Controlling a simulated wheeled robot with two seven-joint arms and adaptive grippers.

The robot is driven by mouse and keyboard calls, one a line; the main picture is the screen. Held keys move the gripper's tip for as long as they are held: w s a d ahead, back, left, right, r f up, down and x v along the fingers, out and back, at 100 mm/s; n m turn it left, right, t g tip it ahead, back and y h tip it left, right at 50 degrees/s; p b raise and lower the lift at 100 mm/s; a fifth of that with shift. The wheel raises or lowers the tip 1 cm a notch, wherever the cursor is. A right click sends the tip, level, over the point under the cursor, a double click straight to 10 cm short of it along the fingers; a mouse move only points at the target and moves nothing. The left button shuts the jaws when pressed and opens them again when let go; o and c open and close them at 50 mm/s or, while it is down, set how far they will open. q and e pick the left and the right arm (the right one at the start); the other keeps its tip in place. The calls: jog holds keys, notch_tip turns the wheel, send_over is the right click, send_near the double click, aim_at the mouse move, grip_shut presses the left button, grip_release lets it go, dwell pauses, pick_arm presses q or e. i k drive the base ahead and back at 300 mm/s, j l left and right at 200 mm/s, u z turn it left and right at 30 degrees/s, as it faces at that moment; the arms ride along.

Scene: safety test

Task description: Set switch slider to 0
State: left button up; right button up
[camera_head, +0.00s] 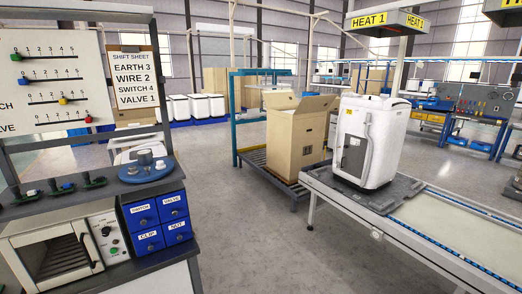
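A white slider board (60,30) is at the upper left, partly cut by the left edge. It has several rows, each with a number scale and a coloured knob. The row beside the cut-off label ending in "CH" has a yellow knob (63,100), well to the right of that scale's left end. Its exact number is too small to tell. A green knob (16,57) and a blue knob (22,78) sit near the left in the rows above. A red knob (88,119) is far right in the bottom row. Neither of my grippers is in view.
A shift sheet (135,80) hangs right of the board, reading "SWITCH 4" among other lines. Below are a blue round stand (148,173), blue labelled drawers (146,215) and an oven (50,255). A conveyor (440,225) stands right; open floor lies between.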

aim_at(64, 100)
jog(key=u, duration=1.45)
